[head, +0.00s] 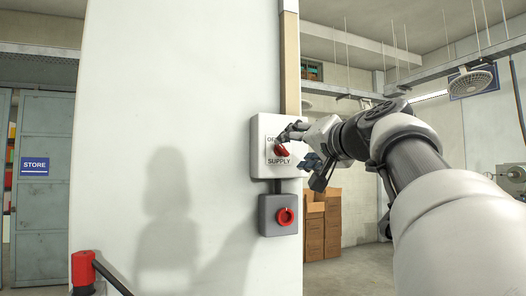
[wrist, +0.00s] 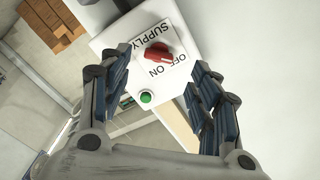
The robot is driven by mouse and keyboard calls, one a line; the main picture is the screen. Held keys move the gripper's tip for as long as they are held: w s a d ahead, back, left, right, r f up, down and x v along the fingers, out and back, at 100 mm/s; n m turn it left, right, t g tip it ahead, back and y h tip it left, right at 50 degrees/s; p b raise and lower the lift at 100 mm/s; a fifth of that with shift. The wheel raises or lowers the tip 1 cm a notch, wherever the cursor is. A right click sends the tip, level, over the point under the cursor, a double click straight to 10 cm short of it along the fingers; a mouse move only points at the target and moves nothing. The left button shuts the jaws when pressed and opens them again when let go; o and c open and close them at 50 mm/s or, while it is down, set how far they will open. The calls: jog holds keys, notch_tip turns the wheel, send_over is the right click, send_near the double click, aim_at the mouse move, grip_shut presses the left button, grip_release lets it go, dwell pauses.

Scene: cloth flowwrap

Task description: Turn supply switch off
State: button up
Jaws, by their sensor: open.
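The supply switch is a red rotary knob (head: 281,151) on a pale box (head: 262,125) fixed to the white wall column. In the wrist view the red knob (wrist: 157,53) sits on a white plate (wrist: 137,63) marked SUPPLY, OFF and ON. I cannot tell for sure which mark it points to. My gripper (head: 293,141) is in front of the box, close to the knob, and partly covers the plate in the head view. In the wrist view my gripper (wrist: 164,78) is open, its fingers on either side of the knob's line; contact is not visible.
A green round lamp or button (wrist: 146,98) is on the box near the knob. A grey box with a red round button (head: 285,216) hangs just below. Cardboard boxes (head: 322,225) stand behind the column. A red-topped post (head: 83,268) is at lower left.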

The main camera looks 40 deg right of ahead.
jog(key=v, duration=0.5)
jog(key=shift+s, duration=0.1)
